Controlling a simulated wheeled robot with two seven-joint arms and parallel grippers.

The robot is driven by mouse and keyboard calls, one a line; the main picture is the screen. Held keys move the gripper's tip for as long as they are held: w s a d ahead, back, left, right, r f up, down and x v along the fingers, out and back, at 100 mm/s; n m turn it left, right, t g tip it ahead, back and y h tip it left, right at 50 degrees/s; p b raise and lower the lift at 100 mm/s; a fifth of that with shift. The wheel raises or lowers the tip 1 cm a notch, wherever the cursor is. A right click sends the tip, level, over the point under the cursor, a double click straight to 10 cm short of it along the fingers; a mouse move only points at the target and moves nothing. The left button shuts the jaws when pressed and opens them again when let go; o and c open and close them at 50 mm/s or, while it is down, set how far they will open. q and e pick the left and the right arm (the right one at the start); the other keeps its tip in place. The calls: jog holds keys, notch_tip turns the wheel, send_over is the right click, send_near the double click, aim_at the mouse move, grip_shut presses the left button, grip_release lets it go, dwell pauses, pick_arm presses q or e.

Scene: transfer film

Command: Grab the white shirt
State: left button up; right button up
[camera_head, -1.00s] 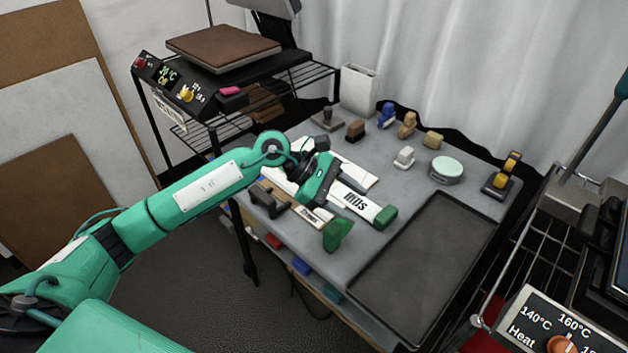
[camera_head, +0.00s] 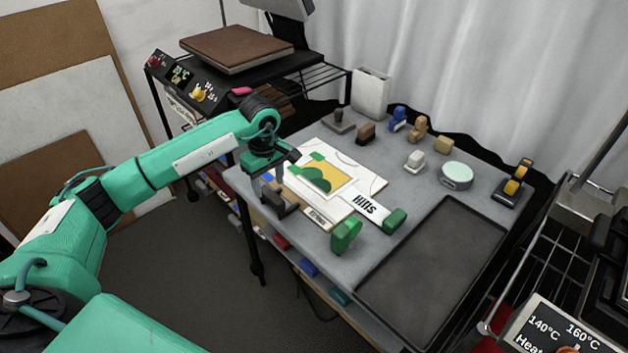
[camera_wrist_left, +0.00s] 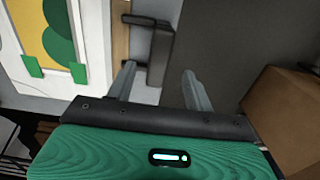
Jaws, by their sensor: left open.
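A flat white piece that looks like the white shirt (camera_head: 368,181) lies on the grey table. A sheet with a yellow and green print (camera_head: 325,175) lies over it, with green tabs at its corners. The printed sheet also shows at the left of the left wrist view (camera_wrist_left: 50,32). My left gripper (camera_head: 270,178) is open and empty, pointing down at the table's left edge, left of the print. In the left wrist view, its fingers (camera_wrist_left: 162,82) are apart, with a dark-handled tool (camera_wrist_left: 160,52) beyond them. My right gripper is out of view.
A heat press with a brown plate (camera_head: 235,46) stands at the back left. A dark tray (camera_head: 438,268) lies at the table's front right. Several small blocks, a white bin (camera_head: 371,92) and a round mint tin (camera_head: 456,174) stand at the back.

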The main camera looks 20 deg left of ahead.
aim_at(271, 194)
pick_arm(q)
notch_tip(271, 194, down, 2)
jog(key=shift+f, duration=0.1)
notch_tip(271, 194, down, 4)
jog(key=shift+d+r+p, duration=0.1)
jog(key=shift+r+p, duration=0.1)
jog(key=shift+p, duration=0.25)
jog(key=shift+f, duration=0.45)
jog(key=shift+w, duration=0.1)
grip_shut()
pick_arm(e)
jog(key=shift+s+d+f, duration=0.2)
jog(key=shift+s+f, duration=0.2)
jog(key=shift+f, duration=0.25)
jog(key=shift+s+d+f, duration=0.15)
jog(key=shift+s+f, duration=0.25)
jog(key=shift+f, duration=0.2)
pick_arm(q)
jog(key=shift+r, duration=0.1)
